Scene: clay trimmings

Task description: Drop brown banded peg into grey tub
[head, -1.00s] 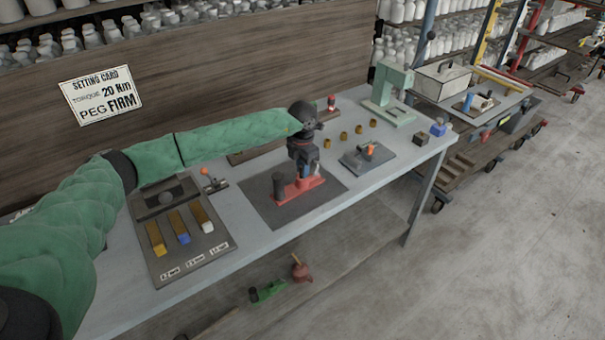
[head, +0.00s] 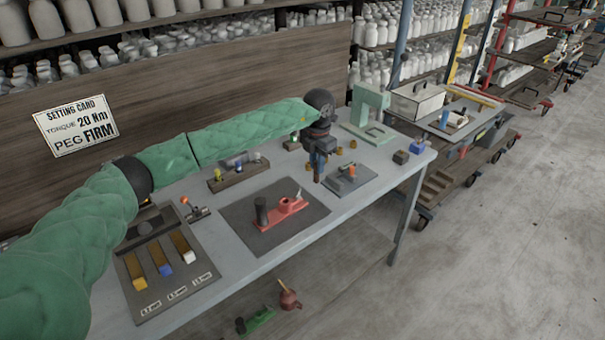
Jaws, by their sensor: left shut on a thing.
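My left gripper (head: 318,172) points down over the bench, left of the small grey plate with an orange-topped part. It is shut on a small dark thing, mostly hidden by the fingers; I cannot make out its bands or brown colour. The red fixture (head: 290,208) stands on a dark mat to the left and below, with a dark upright cylinder (head: 261,210) beside it. A dark grey bin (head: 488,137), possibly the grey tub, is on the trolley at right, small in view. My right gripper is not in view.
Small brass-brown pieces (head: 352,143) and a pale green press (head: 368,112) stand beyond the gripper. The orange-topped plate (head: 351,182) is close to its right. Dark and blue blocks (head: 401,157) sit near the bench's right end. Open floor lies beyond.

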